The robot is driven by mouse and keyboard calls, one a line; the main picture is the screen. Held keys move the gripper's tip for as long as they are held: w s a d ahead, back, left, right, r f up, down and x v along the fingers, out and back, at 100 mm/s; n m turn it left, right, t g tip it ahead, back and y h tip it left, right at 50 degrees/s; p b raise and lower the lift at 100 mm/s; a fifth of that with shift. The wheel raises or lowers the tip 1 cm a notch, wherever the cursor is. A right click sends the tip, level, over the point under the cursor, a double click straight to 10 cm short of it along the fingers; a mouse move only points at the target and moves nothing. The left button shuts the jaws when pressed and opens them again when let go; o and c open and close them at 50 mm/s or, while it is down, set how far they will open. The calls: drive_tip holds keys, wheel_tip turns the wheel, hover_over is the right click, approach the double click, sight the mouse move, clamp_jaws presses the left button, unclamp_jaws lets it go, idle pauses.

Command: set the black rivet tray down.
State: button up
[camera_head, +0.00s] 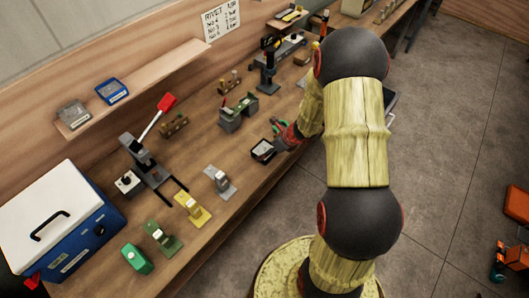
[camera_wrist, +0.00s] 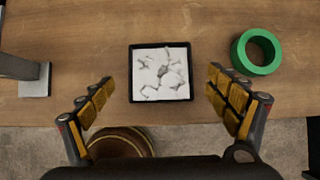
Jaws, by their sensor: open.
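The black rivet tray (camera_wrist: 131,74) is a small square with a black rim, a white inside and several grey rivets. It lies flat on the wooden bench near its front edge; it also shows in the head view (camera_head: 254,152). My gripper (camera_wrist: 160,88) is open, its yellow-padded fingers spread to the left and right of the tray with clear gaps, touching neither side. In the head view my gripper (camera_head: 284,140) is just right of the tray, partly hidden by my arm.
A green ring (camera_wrist: 279,59) lies right of the tray in the wrist view. A grey metal fixture (camera_head: 219,181) stands on the bench nearby, with yellow (camera_head: 193,209) and green (camera_head: 163,238) ones farther along. A wooden bench (camera_head: 262,190) has bare room around the tray.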

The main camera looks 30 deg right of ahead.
sight(265, 149)
drive_tip(key=x, duration=0.4)
drive_tip(key=shift+w+r, duration=0.1)
drive_tip(key=shift+c, duration=0.7)
drive_tip(key=c, duration=1.4)
drive_tip(key=shift+o, duration=0.2)
drive_tip(key=shift+r, duration=0.15)
